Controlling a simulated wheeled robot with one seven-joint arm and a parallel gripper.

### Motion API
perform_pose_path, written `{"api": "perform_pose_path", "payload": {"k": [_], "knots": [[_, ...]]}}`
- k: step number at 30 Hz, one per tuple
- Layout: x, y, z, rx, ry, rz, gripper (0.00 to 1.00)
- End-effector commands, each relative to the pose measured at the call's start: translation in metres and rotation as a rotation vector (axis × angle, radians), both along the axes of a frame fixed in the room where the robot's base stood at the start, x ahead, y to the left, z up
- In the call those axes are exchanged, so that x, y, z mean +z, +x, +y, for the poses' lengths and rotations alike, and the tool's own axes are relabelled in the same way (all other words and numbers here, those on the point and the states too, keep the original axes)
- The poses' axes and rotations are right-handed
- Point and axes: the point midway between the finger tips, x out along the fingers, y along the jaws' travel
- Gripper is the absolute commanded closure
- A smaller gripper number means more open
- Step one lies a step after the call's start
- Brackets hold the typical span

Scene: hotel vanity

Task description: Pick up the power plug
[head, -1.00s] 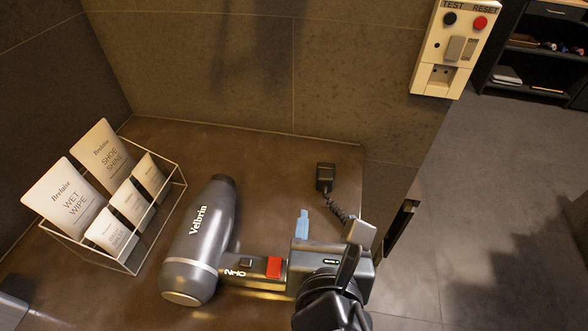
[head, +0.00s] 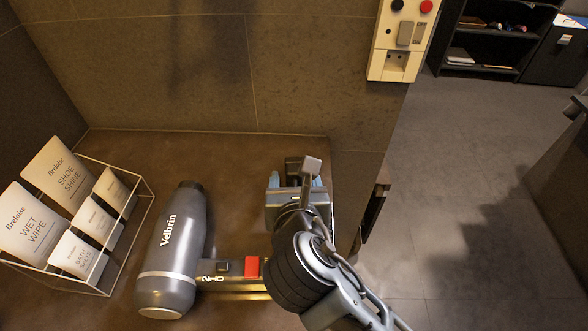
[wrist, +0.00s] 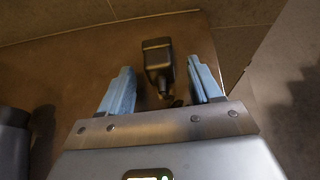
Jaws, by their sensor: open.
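The power plug (wrist: 158,60) is a dark block on the brown counter, and its cord runs back toward my gripper. In the wrist view it shows between my two blue fingers, a little nearer the right one, with a gap on each side. In the head view the plug (head: 292,165) is partly hidden behind my gripper (head: 295,180), which is open and empty, with a finger to each side of it. I cannot tell the exact height of the fingertips over the counter. Most of the cord is hidden by my arm in the head view.
A grey hair dryer (head: 175,245) lies left of my gripper, its handle reaching under my arm. A wire rack (head: 130,212) of sachets stands further left. The wall (head: 170,75) is close behind the plug. A wall socket unit (head: 397,66) hangs at upper right.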

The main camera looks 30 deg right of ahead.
Motion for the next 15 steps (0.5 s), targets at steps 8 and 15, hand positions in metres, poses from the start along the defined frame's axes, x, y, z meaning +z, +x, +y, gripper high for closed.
{"api": "perform_pose_path", "payload": {"k": [8,15], "knots": [[-0.0030,0.0058,-0.0033,0.001,0.002,0.000,0.36],[-0.0028,0.0055,-0.0033,0.001,0.002,0.000,0.53]]}}
